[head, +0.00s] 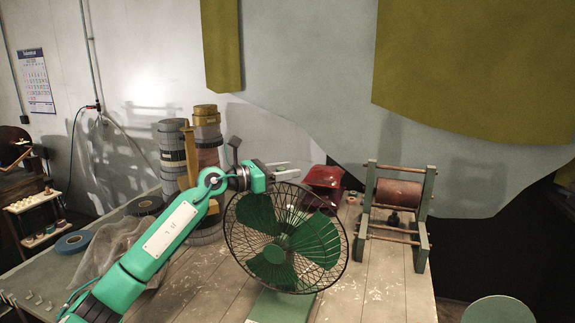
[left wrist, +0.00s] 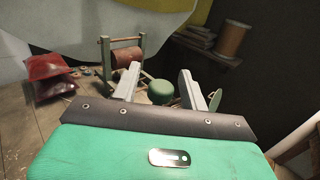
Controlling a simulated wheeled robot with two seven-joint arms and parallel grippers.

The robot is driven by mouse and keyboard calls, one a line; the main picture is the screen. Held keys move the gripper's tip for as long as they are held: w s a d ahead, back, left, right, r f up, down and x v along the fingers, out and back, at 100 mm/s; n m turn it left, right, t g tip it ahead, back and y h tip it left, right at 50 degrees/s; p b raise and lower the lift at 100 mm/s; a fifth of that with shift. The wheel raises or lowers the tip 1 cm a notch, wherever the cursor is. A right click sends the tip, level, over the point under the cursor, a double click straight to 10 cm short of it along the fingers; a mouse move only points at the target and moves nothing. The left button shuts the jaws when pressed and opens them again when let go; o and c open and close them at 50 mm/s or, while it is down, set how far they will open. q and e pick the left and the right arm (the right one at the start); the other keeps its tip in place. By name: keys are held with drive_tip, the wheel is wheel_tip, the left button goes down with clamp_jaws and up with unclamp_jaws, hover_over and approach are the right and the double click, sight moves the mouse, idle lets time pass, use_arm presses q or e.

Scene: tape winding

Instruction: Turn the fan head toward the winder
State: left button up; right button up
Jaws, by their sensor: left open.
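The green fan (head: 285,240) with a round dark wire cage stands on the table in the middle of the head view. Its cage faces mostly toward my camera. The winder (head: 398,210), a wooden frame with a brown roller, stands on the table to the right of the fan. It also shows in the left wrist view (left wrist: 125,58). My left gripper (head: 288,169) is open and empty, just above the top of the fan cage, and points right. Its two fingers show apart in the left wrist view (left wrist: 163,85). My right gripper is in neither view.
Stacked tape rolls (head: 207,150) stand behind my left arm. A dark red object (head: 324,178) lies behind the fan. A blue tape roll (head: 74,243) lies at the left. The wooden tabletop (head: 385,290) is largely clear in front of the winder.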

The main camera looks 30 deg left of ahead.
use_arm(q)
drive_tip(key=shift+w+d, duration=0.2)
drive_tip(key=shift+w, duration=0.05)
clamp_jaws()
